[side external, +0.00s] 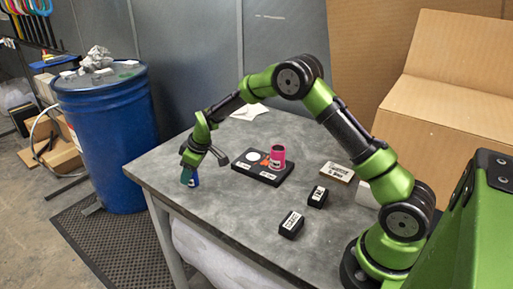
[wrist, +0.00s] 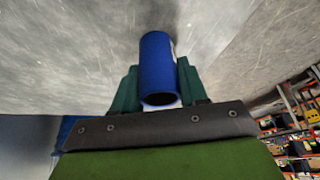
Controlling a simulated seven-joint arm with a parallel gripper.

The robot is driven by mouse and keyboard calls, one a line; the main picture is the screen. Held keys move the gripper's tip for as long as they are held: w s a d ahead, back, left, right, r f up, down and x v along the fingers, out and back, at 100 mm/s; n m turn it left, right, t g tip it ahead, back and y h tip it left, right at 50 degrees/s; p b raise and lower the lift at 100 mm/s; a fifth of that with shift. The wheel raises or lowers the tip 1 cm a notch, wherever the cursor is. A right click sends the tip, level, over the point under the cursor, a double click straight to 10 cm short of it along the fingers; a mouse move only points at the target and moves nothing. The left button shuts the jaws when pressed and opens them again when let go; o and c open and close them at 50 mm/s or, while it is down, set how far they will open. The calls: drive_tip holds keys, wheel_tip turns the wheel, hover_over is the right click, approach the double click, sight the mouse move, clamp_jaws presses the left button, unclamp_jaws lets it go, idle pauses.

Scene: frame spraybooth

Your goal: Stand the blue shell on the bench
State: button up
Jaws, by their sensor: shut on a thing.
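The blue shell (side external: 195,182) is a small open tube with a white label, near the bench's left side in the side view. My gripper (side external: 188,174) is shut on it from above. In the wrist view the blue shell (wrist: 157,65) sits between the two green fingers, its open round end facing the camera. The grey bench (side external: 235,215) lies below it. The shell looks close to upright and low over the bench top; I cannot tell whether it touches.
A black tray (side external: 243,171) holds a pink shell (side external: 278,155), with a white disc and an orange patch beside it. Black labelled blocks (side external: 291,224) (side external: 317,197) and a wooden labelled piece (side external: 337,171) lie to the right. The front-left bench top is clear.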

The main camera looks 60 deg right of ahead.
drive_tip(key=o, duration=1.1)
drive_tip(key=s+r+m+t, duration=0.1)
drive_tip(key=s+r, duration=0.5)
drive_tip(key=r, duration=0.4)
drive_tip(key=s+r+m, duration=0.1)
drive_tip(key=s+r, duration=0.5)
drive_tip(key=r, duration=0.3)
drive_tip(key=s+a+r+m+t, duration=0.1)
drive_tip(key=s+m, duration=0.2)
drive_tip(key=s, duration=0.8)
drive_tip(key=s+a+r+m+t, duration=0.1)
drive_tip(key=s+r+m, duration=0.1)
drive_tip(key=s, duration=0.9)
drive_tip(key=shift+r+m, duration=0.3)
drive_tip(key=shift+m, duration=0.4)
drive_tip(key=shift+s, duration=0.1)
